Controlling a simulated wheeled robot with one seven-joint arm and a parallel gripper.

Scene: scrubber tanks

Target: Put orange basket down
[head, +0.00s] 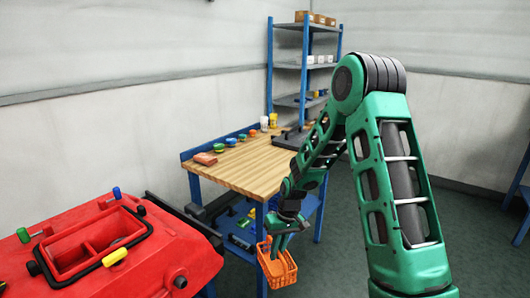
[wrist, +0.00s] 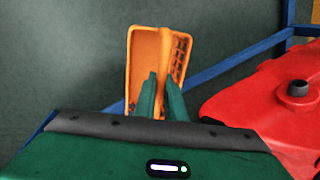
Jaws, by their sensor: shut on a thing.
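The orange basket (head: 277,267) hangs in front of the wooden workbench (head: 245,165), below the level of its top. My gripper (head: 283,238) is shut on the basket's upper part. In the wrist view the basket (wrist: 147,62) shows beyond the green fingers (wrist: 161,98), which close on its wall. The basket is clear of the bench top. I cannot tell how high above the floor it is.
A red scrubber tank (head: 120,255) with levers and a yellow handle stands at left. Small coloured items line the bench's back edge, and its front middle is clear. A blue shelf rack (head: 305,65) stands behind. Dark green floor (head: 335,260) is free at right.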

